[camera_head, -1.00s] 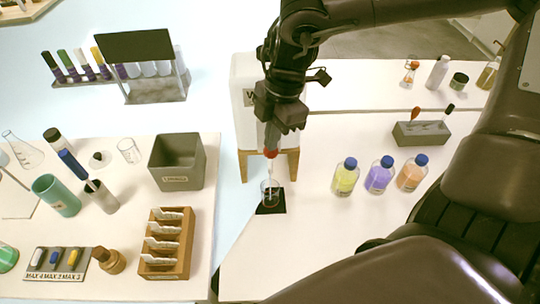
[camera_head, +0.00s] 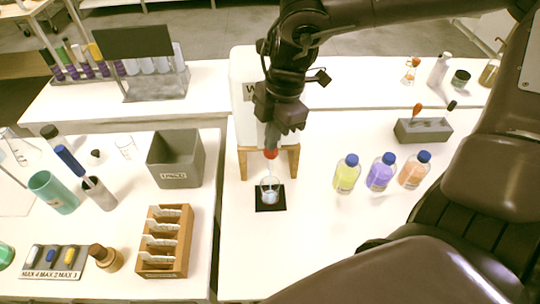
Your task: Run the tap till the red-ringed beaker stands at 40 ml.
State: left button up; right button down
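The beaker (camera_head: 270,190) is small and clear and stands on a black square pad (camera_head: 271,205) in front of the white tank (camera_head: 243,92). Pale blue liquid shows in it; its ring and scale marks are too small to read. A thin pale stream runs down into it from below a red tap part (camera_head: 270,154). My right gripper (camera_head: 273,135) is just above that red part, at the tank's front. Its fingers point down and hide most of the tap, so their opening and grip cannot be made out. My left gripper is out of view.
Three blue-capped bottles (camera_head: 381,172) stand right of the pad. A grey holder (camera_head: 422,131) is behind them. On the left table are a grey bin (camera_head: 175,160), a wooden rack (camera_head: 165,243) and a teal cup (camera_head: 54,193). The table front of the pad is clear.

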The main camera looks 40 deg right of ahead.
jog(key=shift+f+b, duration=0.65)
jog(key=shift+f, duration=0.15)
jog(key=shift+r+p, duration=0.4)
jog(key=shift+r, duration=0.25)
dwell(1.8)
notch_tip(320, 180, up, 7)
jog(key=p, duration=0.4)
jog(key=shift+p, duration=0.3)
jog(key=shift+f, duration=0.1)
